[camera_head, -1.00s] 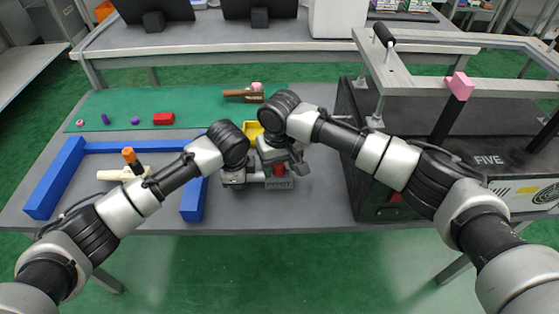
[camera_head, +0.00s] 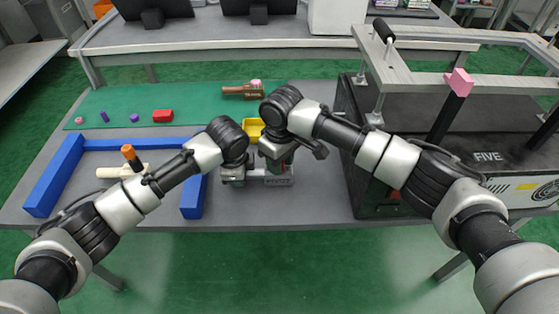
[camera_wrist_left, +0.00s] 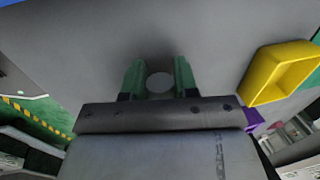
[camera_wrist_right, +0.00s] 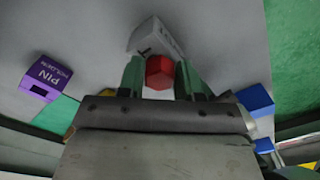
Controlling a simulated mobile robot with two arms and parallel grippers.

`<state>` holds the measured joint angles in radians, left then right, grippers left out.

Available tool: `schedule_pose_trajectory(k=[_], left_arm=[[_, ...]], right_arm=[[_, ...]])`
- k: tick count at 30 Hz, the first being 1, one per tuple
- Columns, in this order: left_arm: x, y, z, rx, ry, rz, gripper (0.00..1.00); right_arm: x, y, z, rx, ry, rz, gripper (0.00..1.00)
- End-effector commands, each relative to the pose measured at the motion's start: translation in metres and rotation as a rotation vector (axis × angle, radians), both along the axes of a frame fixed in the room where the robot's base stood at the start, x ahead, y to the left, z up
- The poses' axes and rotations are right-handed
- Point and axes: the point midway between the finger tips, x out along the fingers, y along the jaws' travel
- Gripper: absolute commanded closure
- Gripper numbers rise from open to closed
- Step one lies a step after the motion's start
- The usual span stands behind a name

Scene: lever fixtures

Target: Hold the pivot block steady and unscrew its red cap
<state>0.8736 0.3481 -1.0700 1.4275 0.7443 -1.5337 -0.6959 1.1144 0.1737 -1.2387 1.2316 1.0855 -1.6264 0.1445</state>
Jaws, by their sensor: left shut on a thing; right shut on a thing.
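The grey pivot block (camera_head: 280,182) with a lettered front sits near the table's front edge, under my two grippers. My left gripper (camera_head: 233,181) is at its left end; in the left wrist view its green fingers close on a round grey part (camera_wrist_left: 160,83). My right gripper (camera_head: 278,172) points down over the block's right part. The red cap (camera_wrist_right: 159,72) lies between its green fingers in the right wrist view. In the head view the gripper hides most of the cap. Part of the block (camera_wrist_right: 154,38) shows beyond the cap.
A yellow bin (camera_head: 253,130) stands just behind the grippers. A blue frame (camera_head: 55,176) surrounds an orange-tipped lever piece (camera_head: 130,154) at left. A green mat (camera_head: 100,101) with small parts lies behind. A purple pin holder (camera_wrist_right: 46,78) shows beside the right gripper. A dark fixture (camera_head: 365,150) stands at right.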

Motion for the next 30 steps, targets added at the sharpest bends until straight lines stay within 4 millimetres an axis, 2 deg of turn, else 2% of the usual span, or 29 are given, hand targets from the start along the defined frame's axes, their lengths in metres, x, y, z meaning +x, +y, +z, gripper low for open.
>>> schedule_pose_trajectory(k=[6, 17, 30], left_arm=[[0.000, 0.000, 0.000, 0.000, 0.000, 0.000, 1.00], [0.000, 0.000, 0.000, 0.000, 0.000, 0.000, 1.00], [0.000, 0.000, 0.000, 0.000, 0.000, 0.000, 1.00]], right_arm=[[0.001, -0.001, 0.000, 0.007, 0.003, 0.228, 0.87], [0.001, -0.001, 0.001, 0.007, 0.000, 0.220, 0.87], [0.002, -0.001, 0.014, 0.007, 0.001, 0.219, 0.87]])
